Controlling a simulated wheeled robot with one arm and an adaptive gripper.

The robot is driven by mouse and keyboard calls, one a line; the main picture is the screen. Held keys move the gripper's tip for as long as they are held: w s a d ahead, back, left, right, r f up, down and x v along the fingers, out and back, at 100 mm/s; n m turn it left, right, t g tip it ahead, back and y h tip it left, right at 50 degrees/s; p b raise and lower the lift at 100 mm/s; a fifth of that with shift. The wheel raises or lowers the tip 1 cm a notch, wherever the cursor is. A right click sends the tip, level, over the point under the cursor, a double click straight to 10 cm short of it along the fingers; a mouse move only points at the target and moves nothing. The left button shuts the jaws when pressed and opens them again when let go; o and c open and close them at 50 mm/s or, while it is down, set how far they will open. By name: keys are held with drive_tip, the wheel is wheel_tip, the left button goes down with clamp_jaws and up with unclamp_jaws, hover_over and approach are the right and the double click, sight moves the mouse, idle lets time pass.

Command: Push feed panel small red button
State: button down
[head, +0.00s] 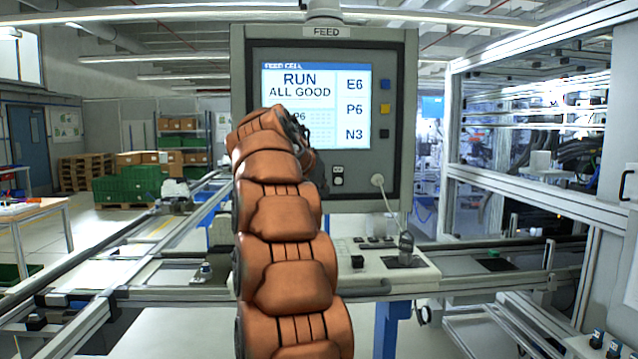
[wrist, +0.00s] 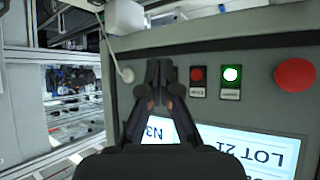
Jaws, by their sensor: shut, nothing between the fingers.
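The feed panel (head: 395,150) is a grey box with a lit screen reading RUN ALL GOOD. In the wrist view the panel (wrist: 240,50) appears upside down, and its small red button (wrist: 197,74) sits on a dark plate beside a lit green button (wrist: 231,74). A larger red knob (wrist: 295,74) is farther right. My gripper (wrist: 158,68) is shut and empty, its tips left of the small red button in that view, apart from it. In the head view my gripper (head: 303,132) is mostly behind my arm, which hides part of the panel; I cannot make out the small red button there.
A white plug with a cable (head: 377,181) is at the panel's lower right. Blue, yellow and dark buttons (head: 385,108) line the screen's right side. A pale console (head: 375,265) stands below. Conveyor rails (head: 130,240) run left, and a framed machine (head: 540,190) stands right.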

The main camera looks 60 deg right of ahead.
drive_tip(key=shift+w, duration=0.1)
drive_tip(key=w+d+p, duration=0.5)
drive_tip(key=d+p, duration=0.2)
drive_tip(key=shift+w, duration=0.15)
idle(0.4)
idle(1.3)
drive_tip(key=shift+w+d, duration=0.25)
drive_tip(key=shift+d, duration=0.05)
